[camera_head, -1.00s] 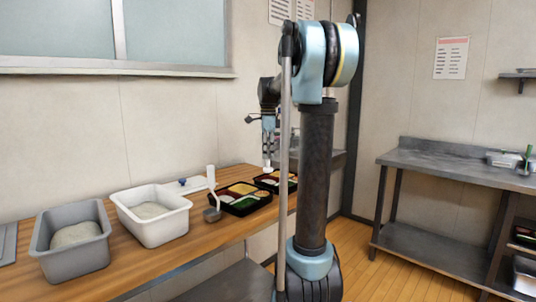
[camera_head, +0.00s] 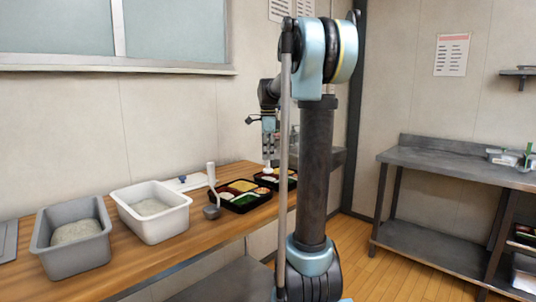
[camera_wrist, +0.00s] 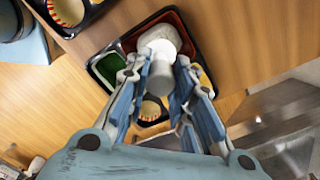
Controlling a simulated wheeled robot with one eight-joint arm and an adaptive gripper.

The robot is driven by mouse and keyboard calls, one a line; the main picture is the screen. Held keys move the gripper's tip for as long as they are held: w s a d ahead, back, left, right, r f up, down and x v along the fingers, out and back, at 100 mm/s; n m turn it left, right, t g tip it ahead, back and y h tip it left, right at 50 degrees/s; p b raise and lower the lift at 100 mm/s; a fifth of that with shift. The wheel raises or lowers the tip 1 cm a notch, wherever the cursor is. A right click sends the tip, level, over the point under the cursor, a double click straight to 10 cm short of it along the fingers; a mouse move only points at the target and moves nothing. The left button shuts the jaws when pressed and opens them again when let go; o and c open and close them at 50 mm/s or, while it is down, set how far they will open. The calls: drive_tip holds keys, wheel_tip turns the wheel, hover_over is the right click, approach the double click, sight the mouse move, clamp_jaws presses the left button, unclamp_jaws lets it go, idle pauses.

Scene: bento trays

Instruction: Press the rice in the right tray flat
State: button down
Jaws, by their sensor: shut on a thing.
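The right tray is black with coloured compartments; its rim (camera_head: 291,187) shows partly behind my arm in the head view. In the wrist view the tray (camera_wrist: 93,68) lies under my gripper, with a red and a green compartment visible. My gripper (camera_head: 268,158) points down over this tray. In the wrist view my gripper (camera_wrist: 166,85) is shut on a white cylindrical presser (camera_wrist: 161,72). A pale round mass, seemingly the rice (camera_wrist: 158,36), shows at the presser's far end. Whether the presser touches the rice, and how flat the rice is, I cannot tell.
The left tray (camera_head: 222,203) lies close by, with a ladle (camera_head: 212,190) at its left end. A white tub (camera_head: 183,221) and a grey tub (camera_head: 100,255) of rice stand further left. A steel table (camera_head: 450,165) stands apart on the right.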

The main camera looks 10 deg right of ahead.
sight(268, 161)
drive_tip(key=shift+f, duration=1.75)
idle(1.7)
drive_tip(key=shift+s, duration=0.1)
drive_tip(key=shift+f, duration=0.2)
idle(2.0)
drive_tip(key=shift+r, duration=4)
